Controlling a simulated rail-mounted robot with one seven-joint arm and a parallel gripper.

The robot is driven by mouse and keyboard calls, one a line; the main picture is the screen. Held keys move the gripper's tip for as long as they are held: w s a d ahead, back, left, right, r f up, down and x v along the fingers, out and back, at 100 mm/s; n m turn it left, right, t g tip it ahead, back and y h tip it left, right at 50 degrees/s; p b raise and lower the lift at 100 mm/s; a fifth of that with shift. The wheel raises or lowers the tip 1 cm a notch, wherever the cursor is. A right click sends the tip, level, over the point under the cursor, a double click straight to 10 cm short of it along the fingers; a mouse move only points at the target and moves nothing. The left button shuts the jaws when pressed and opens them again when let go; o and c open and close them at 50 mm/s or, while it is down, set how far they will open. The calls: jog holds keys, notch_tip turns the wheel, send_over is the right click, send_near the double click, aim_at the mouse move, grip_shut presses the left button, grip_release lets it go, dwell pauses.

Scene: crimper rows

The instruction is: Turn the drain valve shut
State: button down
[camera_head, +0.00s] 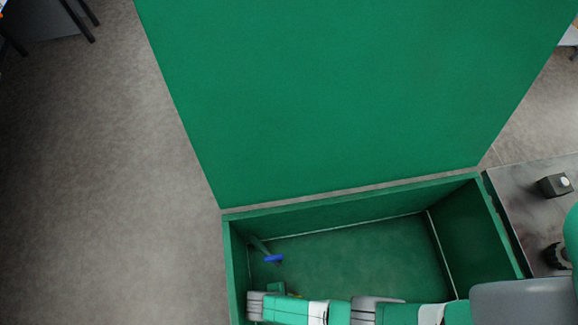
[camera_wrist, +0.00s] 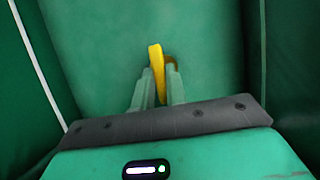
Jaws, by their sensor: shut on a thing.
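A yellow handle (camera_wrist: 155,62) stands between the fingers of my gripper (camera_wrist: 157,86) in the wrist view. My gripper is shut on it, and the handle's upper end sticks out past the fingertips. The fingers hide its lower part and whatever it is mounted on. In the head view my gripper (camera_head: 276,288) is low inside the green box, near its left wall. A blue handle (camera_head: 273,258) on a green stem sits just above it in the picture, apart from it. No label shows which handle is the drain valve.
The green box (camera_head: 350,203) is open, with walls close around my arm. A large green panel (camera_head: 350,90) rises behind it.

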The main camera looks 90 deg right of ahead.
dwell(0.4)
jog(key=c, duration=1.4)
grip_release()
jog(key=shift+c, duration=0.2)
jog(key=shift+r, duration=0.3)
notch_tip(320, 180, up, 4)
jog(key=p, duration=0.3)
jog(key=s+a+p, duration=0.3)
jog(key=s+a, duration=0.1)
jog(key=s, duration=1.1)
jog(key=shift+s+r, duration=0.15)
jog(key=shift+s, duration=0.1)
jog(key=shift+a, duration=0.1)
